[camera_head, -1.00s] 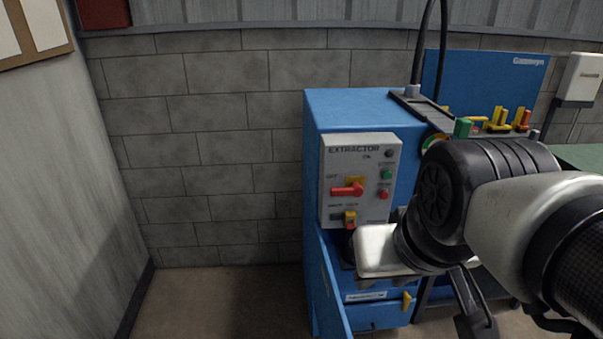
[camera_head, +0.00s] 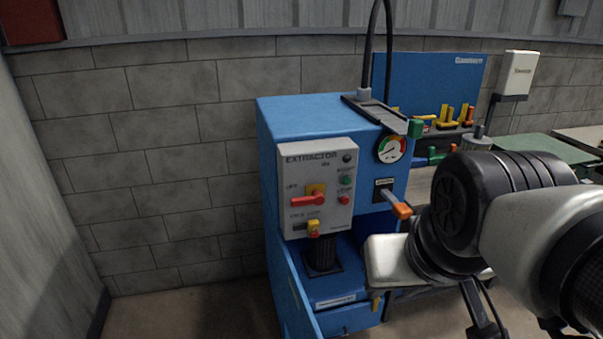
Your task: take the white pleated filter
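I cannot make out a white pleated filter in the current view. A dark, ribbed cylinder (camera_head: 322,253) stands inside the open lower bay of the blue extractor cabinet (camera_head: 335,113), below its control panel. My arm comes in from the right, in front of the cabinet's right side. My gripper (camera_head: 482,312) points down at the lower edge, right of the bay. Its fingertips are partly cut off or hidden, so I cannot tell whether it is open or holds anything.
The grey control panel (camera_head: 318,188) has a red switch handle. A blue door (camera_head: 290,285) hangs open at the cabinet's left. A gauge (camera_head: 391,149) and an orange-tipped lever (camera_head: 402,210) are on the right face. Floor is free at left (camera_head: 180,312).

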